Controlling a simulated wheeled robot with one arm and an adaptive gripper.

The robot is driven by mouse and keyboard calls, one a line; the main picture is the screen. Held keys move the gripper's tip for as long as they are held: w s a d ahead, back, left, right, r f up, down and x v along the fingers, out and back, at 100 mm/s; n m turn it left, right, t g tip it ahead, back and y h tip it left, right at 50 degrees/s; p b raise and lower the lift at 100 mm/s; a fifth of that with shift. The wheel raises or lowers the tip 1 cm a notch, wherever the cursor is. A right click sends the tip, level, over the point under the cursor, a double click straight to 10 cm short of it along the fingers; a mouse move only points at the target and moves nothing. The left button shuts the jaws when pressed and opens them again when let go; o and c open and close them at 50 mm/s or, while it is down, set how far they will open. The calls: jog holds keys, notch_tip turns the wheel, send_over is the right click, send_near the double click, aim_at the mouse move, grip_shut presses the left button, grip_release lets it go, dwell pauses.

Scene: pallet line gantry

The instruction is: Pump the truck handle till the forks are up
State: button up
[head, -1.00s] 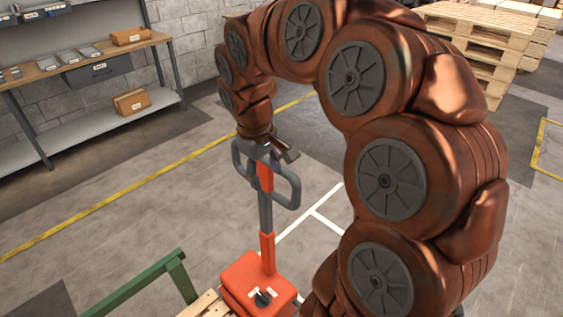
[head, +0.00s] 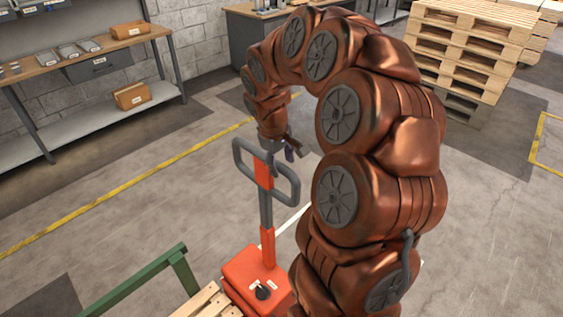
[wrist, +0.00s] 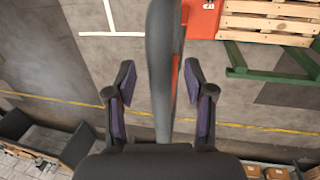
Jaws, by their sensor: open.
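The pallet truck's handle (head: 266,208) is a grey loop on an orange and grey shaft, standing nearly upright. It rises from the orange pump body (head: 250,277). My gripper (head: 289,149) is at the top of the handle loop, slightly to its right and behind it. In the wrist view my gripper (wrist: 158,78) is open, with one finger on each side of a grey handle bar (wrist: 163,55). Gaps show between the bar and both fingers. The orange body (wrist: 203,18) shows at the top there. The forks are not visible, so their height cannot be told.
A wooden pallet (head: 208,301) and a green rail (head: 135,281) are by the truck. A workbench (head: 90,60) with trays and boxes stands at the left. Stacked pallets (head: 468,55) are at the back right. The floor between is clear.

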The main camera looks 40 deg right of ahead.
jog(key=shift+d+f, duration=0.1)
jog(key=shift+f, duration=0.5)
jog(key=shift+c, duration=0.4)
grip_shut()
